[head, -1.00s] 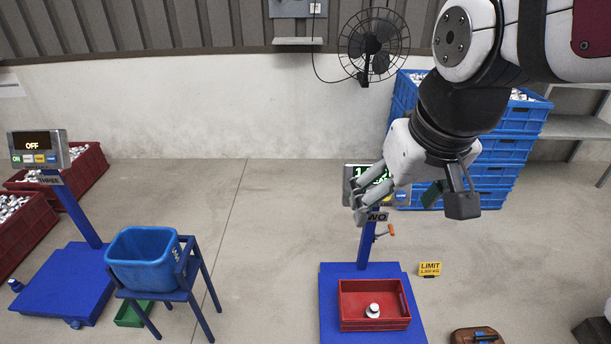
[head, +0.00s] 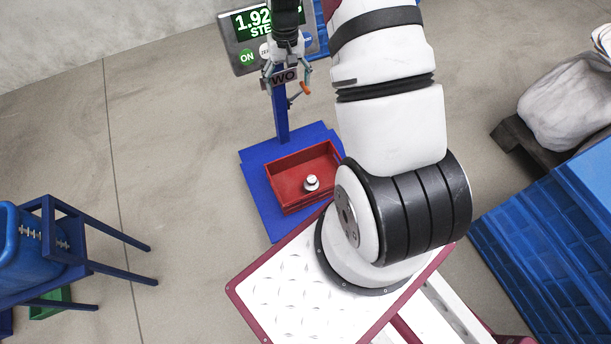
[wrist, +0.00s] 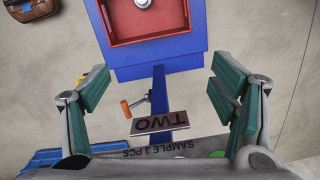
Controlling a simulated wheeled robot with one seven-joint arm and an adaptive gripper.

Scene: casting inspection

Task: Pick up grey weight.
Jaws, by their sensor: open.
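The grey weight (head: 312,182) stands in a red tray (head: 284,206) on the blue platform of a floor scale. In the wrist view the weight (wrist: 143,4) is at the top edge, partly cut off, inside the red tray (wrist: 172,33). My gripper (head: 287,82) is in front of the scale's post, below its display, well above and behind the tray in the head view.
The scale display (head: 262,25) reads about 1.92 and partly hides behind my arm. An orange-handled lever (wrist: 133,106) sticks out by the TWO sign (wrist: 160,122). A blue stand (head: 75,240) with a blue bin is at left. Blue pallets (head: 545,250) are at right.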

